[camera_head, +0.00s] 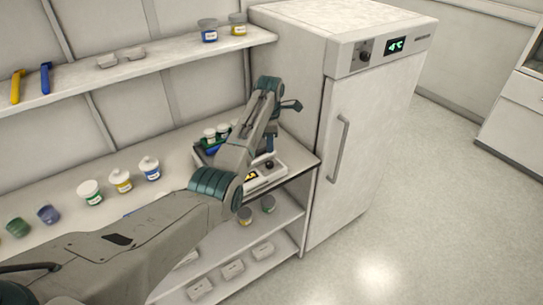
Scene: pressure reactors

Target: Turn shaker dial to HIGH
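The shaker (272,174) is a low white device near the right end of the bench, with a dark and yellow panel on its front. White-topped containers and a green and blue rack (212,146) stand at its left rear. My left arm crosses in front and hides much of it. My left gripper (269,153) is small and dark, pointing down over the shaker, partly behind my arm. I cannot tell whether its fingers are open or touch anything. I cannot make out the dial or its setting. My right gripper is not in view.
A wall shelf (140,68) above holds jars and blue and yellow tools. Several small jars (121,180) stand on the bench at left. Lower shelves hold boxes. The floor at right is clear.

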